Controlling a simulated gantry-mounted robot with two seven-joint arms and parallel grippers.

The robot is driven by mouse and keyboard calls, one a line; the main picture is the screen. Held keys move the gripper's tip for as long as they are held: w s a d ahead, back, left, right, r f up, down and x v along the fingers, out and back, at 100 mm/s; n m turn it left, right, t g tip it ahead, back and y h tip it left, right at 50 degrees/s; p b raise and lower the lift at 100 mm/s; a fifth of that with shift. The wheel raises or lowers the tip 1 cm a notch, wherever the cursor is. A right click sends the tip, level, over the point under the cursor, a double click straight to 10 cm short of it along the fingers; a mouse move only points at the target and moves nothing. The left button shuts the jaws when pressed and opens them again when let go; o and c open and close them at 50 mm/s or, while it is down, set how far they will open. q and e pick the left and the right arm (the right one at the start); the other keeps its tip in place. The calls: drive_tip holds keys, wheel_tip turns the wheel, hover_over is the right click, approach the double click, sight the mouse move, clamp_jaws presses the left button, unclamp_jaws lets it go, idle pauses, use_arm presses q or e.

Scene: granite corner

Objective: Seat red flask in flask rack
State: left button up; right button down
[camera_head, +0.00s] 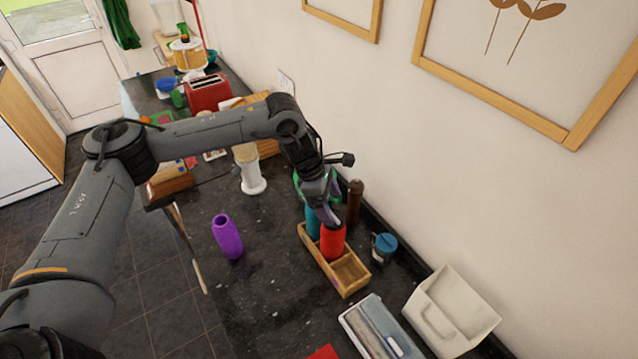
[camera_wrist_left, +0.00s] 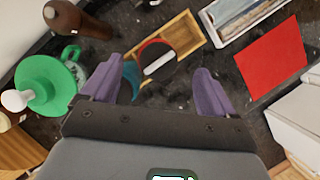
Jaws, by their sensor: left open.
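The red flask (camera_head: 333,242) stands upright in the middle part of the wooden flask rack (camera_head: 347,290). A teal flask (camera_head: 312,222) is in the rack's far end, and the near compartment is empty. My left gripper (camera_head: 328,212) is open, just above the red flask. In the left wrist view, its purple fingers (camera_wrist_left: 156,88) are spread on either side, with the red flask's rim (camera_wrist_left: 153,43) between and beyond them. The rack (camera_wrist_left: 186,34) and teal flask (camera_wrist_left: 131,76) also show there. The red flask's base is hidden by the rack. My right gripper is not in view.
A dark brown bottle (camera_head: 355,202) and a blue-lidded jar (camera_head: 384,246) stand near the wall side. A grey tray (camera_head: 378,330) and white bin (camera_head: 452,310) are at right. Counter left of the rack is mostly clear.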

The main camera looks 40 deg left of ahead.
use_arm(q)
drive_tip(key=b+v, duration=0.2)
drive_tip(key=v, duration=0.6)
drive_tip(key=w+d+f+n+t+h, duration=0.1)
drive_tip(key=d+f, duration=0.4)
drive_tip(key=d, duration=0.4)
drive_tip(key=w+d+f+n+t, duration=0.1)
drive_tip(key=d+f, duration=0.4)
drive_tip(key=d, duration=0.4)
drive_tip(key=s+d+f+n+t+h, duration=0.1)
drive_tip(key=s+d+n+t+h, duration=0.1)
drive_tip(key=d+n, duration=0.55)
drive_tip(key=s+d+f+n+t+h, duration=0.1)
drive_tip(key=s+d+f+n, duration=0.2)
drive_tip(key=d, duration=0.7)
drive_tip(key=s+a+f+n+g+y, duration=0.2)
drive_tip(key=s+a+n, duration=0.7)
drive_tip(key=n, duration=0.7)
drive_tip(key=s+a+f+n+g+y, duration=0.1)
drive_tip(key=s+a+f+n+y, duration=0.4)
drive_tip(key=s+a+n, duration=0.5)
drive_tip(key=s+f+n, duration=0.2)
drive_tip(key=s+n, duration=0.1)
drive_tip(key=n, duration=0.4)
drive_tip(key=shift+g+y, duration=0.3)
drive_tip(key=shift+g, duration=0.1)
